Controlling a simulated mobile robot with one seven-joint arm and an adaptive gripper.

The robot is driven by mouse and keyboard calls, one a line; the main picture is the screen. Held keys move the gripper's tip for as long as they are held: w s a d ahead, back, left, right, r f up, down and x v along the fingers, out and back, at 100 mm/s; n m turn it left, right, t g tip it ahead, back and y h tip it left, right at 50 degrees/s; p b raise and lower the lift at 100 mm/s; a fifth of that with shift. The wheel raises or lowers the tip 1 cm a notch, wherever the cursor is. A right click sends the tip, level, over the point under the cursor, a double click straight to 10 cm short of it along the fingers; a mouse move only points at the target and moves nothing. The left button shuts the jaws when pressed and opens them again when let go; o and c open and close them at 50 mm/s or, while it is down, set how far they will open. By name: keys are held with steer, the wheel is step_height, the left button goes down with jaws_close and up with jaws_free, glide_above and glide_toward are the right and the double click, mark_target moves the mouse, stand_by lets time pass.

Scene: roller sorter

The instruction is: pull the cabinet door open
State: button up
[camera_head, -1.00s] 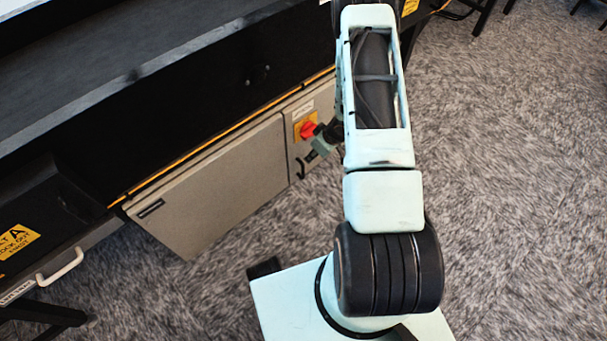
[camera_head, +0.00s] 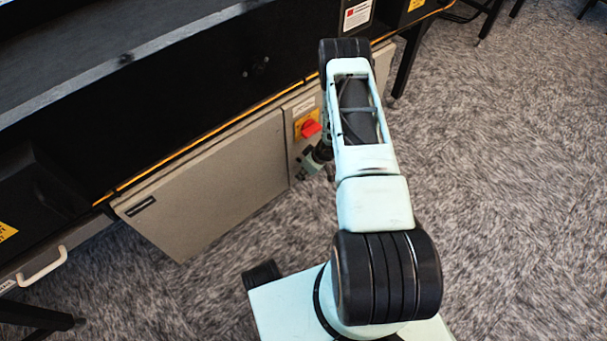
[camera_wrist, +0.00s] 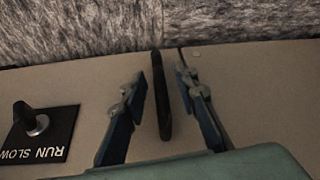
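The grey cabinet's narrow right panel (camera_head: 303,110) carries a red rotary switch (camera_head: 310,129) on a yellow plate and looks shut, flush with the wide grey panel (camera_head: 205,190) on its left. A dark upright handle (camera_wrist: 163,100) stands on the narrow panel beside the seam, seen in the wrist view. My gripper (camera_wrist: 166,78) is open, with one finger on each side of the handle. In the head view my gripper (camera_head: 312,166) is small and hides most of the handle.
A black switch marked RUN SLOW (camera_wrist: 40,128) sits on the panel near my gripper. The black conveyor frame (camera_head: 230,85) overhangs the cabinet. A white pull handle (camera_head: 43,268) is at the lower left. Carpet (camera_head: 500,200) to the right is clear.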

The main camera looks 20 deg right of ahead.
steer(key=shift+w+a+f, duration=0.1)
steer(key=shift+w+f, duration=0.05)
steer(key=shift+f, duration=0.15)
steer(key=shift+c, duration=0.5)
jaws_close()
